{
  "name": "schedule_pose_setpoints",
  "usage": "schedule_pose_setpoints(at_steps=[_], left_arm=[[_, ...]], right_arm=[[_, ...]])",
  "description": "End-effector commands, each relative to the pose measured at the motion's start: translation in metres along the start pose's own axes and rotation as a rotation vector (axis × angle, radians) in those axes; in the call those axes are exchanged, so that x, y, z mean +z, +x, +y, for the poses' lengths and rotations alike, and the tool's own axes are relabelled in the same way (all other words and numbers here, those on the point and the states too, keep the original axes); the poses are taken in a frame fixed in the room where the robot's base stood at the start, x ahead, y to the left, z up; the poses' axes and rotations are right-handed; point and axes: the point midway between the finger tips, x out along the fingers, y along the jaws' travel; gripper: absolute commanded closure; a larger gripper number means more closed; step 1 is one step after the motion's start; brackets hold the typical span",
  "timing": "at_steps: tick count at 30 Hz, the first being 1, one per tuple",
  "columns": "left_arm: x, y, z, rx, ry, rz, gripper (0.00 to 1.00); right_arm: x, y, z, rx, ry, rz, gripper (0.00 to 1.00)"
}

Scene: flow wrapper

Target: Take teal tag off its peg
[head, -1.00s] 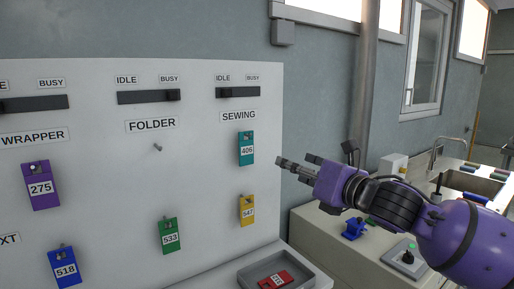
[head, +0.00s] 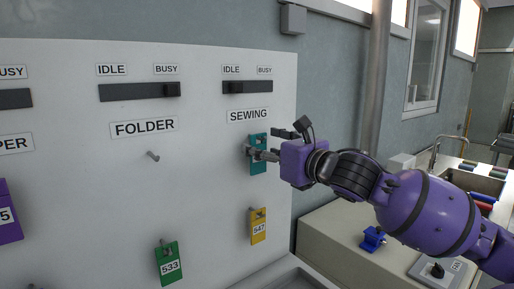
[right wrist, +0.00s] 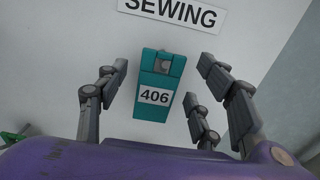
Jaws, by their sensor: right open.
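The teal tag (head: 258,165), numbered 406, hangs on its peg under the SEWING label on the white board. In the right wrist view the tag (right wrist: 160,87) shows whole, with the peg end at its top. My right gripper (head: 262,150) is open in front of the tag and hides part of it in the head view. In the right wrist view the fingers (right wrist: 160,92) stand apart on both sides of the tag, one on the left and two on the right. No contact shows. My left gripper is not in view.
A yellow tag 547 (head: 258,226) hangs below the teal one, and a green tag 533 (head: 169,263) hangs lower left. A bare peg (head: 152,156) is under FOLDER. The SEWING slider (head: 247,87) is above. A tray (head: 285,277) sits below the board.

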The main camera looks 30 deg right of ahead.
Motion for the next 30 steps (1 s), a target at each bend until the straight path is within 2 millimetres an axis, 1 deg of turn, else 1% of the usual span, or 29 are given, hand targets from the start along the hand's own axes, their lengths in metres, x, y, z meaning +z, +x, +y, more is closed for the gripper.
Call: schedule_pose_setpoints(at_steps=[1, 3, 6, 12, 19, 20, 30], left_arm=[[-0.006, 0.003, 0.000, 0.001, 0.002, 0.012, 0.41], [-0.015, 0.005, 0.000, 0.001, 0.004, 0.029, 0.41], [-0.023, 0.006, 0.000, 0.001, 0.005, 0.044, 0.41], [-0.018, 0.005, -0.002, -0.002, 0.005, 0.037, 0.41], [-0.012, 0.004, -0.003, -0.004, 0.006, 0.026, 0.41], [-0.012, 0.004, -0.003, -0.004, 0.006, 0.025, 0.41], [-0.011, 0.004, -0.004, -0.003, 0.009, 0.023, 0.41]], right_arm=[[0.000, 0.006, 0.000, 0.000, 0.002, -0.001, 0.39], [0.000, 0.013, 0.000, 0.000, 0.002, -0.002, 0.39], [0.000, 0.020, 0.000, 0.000, 0.002, -0.001, 0.39], [0.000, 0.026, 0.000, 0.000, 0.001, 0.000, 0.39], [0.001, 0.026, 0.000, 0.000, 0.001, 0.000, 0.39], [0.001, 0.026, 0.000, 0.000, 0.001, 0.000, 0.42], [0.001, 0.026, 0.000, 0.000, 0.001, 0.000, 0.86]])
